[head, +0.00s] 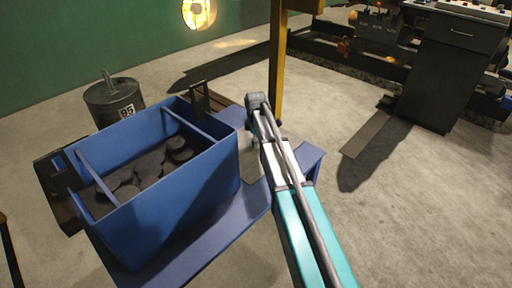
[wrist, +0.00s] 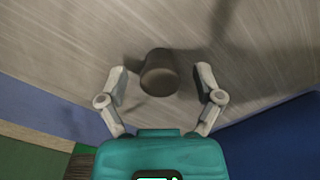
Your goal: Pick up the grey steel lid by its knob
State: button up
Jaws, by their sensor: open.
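The grey steel lid (wrist: 60,45) fills much of the wrist view, with a brushed flat surface. Its dark round knob (wrist: 160,73) stands near the middle of that view. My gripper (wrist: 160,79) is open, with one finger to the left of the knob and one to the right. Clear gaps show between both fingers and the knob in the picture; I cannot tell the height gap. In the head view, part of a grey surface that looks like the lid (head: 252,163) shows beside my arm; the knob and fingers are not clear there.
A blue bin (head: 190,195) with several dark discs (head: 125,188) stands left of my arm. A blue ledge (head: 215,228) runs beside it. A dark drum (head: 113,103) is behind the bin. A yellow post (head: 277,60) rises beyond my arm. Floor at right is open before a dark console (head: 436,75).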

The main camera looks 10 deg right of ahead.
jog(key=shift+c, duration=0.2)
grip_shut()
jog(key=shift+r, duration=0.15)
dwell(0.5)
notch_tip(320, 180, up, 10)
jog(key=p, duration=1)
jog(key=shift+f, duration=0.2)
jog(key=shift+r, duration=0.2)
dwell(0.6)
